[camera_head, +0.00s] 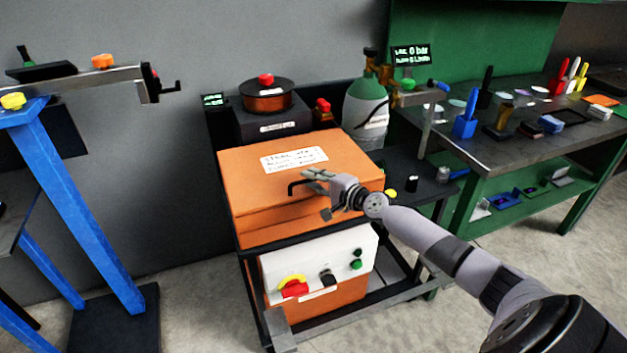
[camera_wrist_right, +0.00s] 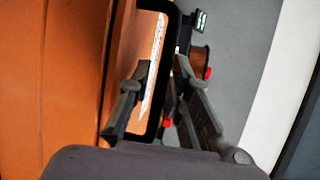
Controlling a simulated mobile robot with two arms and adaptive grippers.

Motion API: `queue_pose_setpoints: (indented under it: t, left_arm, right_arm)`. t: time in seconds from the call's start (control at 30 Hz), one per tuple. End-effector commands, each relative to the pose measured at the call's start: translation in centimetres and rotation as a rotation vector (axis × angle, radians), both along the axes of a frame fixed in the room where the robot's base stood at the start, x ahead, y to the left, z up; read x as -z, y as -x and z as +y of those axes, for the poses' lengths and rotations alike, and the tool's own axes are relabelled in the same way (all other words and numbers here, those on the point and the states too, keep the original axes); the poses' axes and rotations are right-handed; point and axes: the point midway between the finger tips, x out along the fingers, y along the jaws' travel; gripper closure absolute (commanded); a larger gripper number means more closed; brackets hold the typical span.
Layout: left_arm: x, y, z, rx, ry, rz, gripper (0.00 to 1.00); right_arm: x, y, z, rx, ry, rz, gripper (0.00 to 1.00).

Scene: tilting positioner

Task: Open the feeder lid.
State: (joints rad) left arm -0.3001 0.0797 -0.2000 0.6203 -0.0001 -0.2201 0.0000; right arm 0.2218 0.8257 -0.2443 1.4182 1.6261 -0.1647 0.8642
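The feeder lid (camera_head: 345,152) is the orange, labelled top of the orange box on the cart. It lies closed on the box. Its black bar handle (camera_head: 292,187) stands out at the front edge. My right gripper (camera_head: 320,194) is at this handle, in front of the lid. In the right wrist view the two fingers (camera_wrist_right: 160,75) are spread, one on each side of the black handle (camera_wrist_right: 170,40). A gap shows between them; whether either finger touches the handle I cannot tell. My left gripper is not in view.
A control panel (camera_head: 318,267) with a red-yellow knob is on the box front. A dark spool unit (camera_head: 267,115) and a green-topped gas cylinder (camera_head: 365,108) stand behind. A bench (camera_head: 545,142) with tools is at right, a blue stand (camera_head: 75,215) at left.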

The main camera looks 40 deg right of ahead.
Motion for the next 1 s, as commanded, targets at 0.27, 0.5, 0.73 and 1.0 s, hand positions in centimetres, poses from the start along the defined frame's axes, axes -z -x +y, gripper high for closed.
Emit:
queue_pose_setpoints:
  t: [0.27, 0.5, 0.73, 1.0]
  left_arm:
    - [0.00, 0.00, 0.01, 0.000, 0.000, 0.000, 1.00]
    - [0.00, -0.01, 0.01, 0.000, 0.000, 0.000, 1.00]
    - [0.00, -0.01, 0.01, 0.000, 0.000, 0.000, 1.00]
    - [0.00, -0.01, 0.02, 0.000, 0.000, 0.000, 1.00]
  right_arm:
    - [-0.01, -0.02, 0.00, 0.000, 0.000, 0.000, 0.84]
    - [-0.01, 0.00, 0.00, 0.000, 0.000, 0.000, 1.00]
    - [0.01, 0.00, -0.01, 0.000, 0.000, 0.000, 1.00]
    - [0.03, 0.01, -0.01, 0.000, 0.001, 0.001, 1.00]
